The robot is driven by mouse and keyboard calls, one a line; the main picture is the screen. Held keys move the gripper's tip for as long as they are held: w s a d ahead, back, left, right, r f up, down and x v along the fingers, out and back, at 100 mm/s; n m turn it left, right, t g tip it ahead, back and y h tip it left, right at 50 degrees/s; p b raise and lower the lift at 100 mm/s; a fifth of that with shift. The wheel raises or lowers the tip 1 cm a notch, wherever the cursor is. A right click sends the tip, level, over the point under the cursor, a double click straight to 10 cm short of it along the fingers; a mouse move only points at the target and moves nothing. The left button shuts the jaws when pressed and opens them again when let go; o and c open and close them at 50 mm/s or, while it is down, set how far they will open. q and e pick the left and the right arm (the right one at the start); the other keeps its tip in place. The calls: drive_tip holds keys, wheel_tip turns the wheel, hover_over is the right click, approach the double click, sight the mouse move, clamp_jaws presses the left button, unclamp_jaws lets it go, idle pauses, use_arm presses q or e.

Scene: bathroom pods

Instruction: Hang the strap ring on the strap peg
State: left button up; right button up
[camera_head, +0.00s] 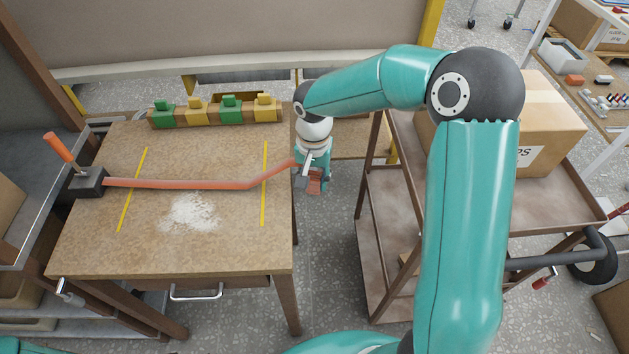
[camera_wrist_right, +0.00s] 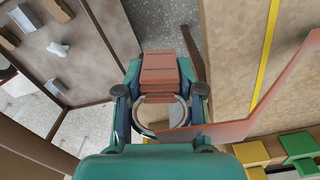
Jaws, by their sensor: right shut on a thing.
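The orange-red strap (camera_head: 190,184) runs across the wooden table from a dark block (camera_head: 88,182) at its left edge to my right gripper (camera_head: 312,178). Its right part bends upward and passes the table's right edge. It also shows in the right wrist view (camera_wrist_right: 265,112). The right gripper (camera_wrist_right: 160,92) is shut on the strap's end, beside the table. A grey metal ring (camera_wrist_right: 182,112) shows between its fingers, with a red-brown ribbed tab (camera_wrist_right: 158,68) beyond it. I cannot make out the strap peg for certain. My left gripper is not in view.
An orange lever (camera_head: 60,147) rises from the dark block. Green and yellow pieces (camera_head: 230,107) stand in a row at the table's back. White powder (camera_head: 190,212) lies between two yellow lines. A brown cart (camera_head: 385,215) with a cardboard box (camera_head: 550,120) stands right.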

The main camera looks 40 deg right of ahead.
drive_tip(key=w+d+f+p, duration=0.1)
drive_tip(key=w+d+p, duration=0.1)
drive_tip(key=w, duration=0.3)
drive_tip(key=shift+d+f, duration=0.15)
drive_tip(key=shift+d, duration=0.45)
drive_tip(key=shift+w, duration=0.1)
idle(0.6)
drive_tip(key=o, duration=1.3)
drive_tip(key=shift+c, duration=0.2)
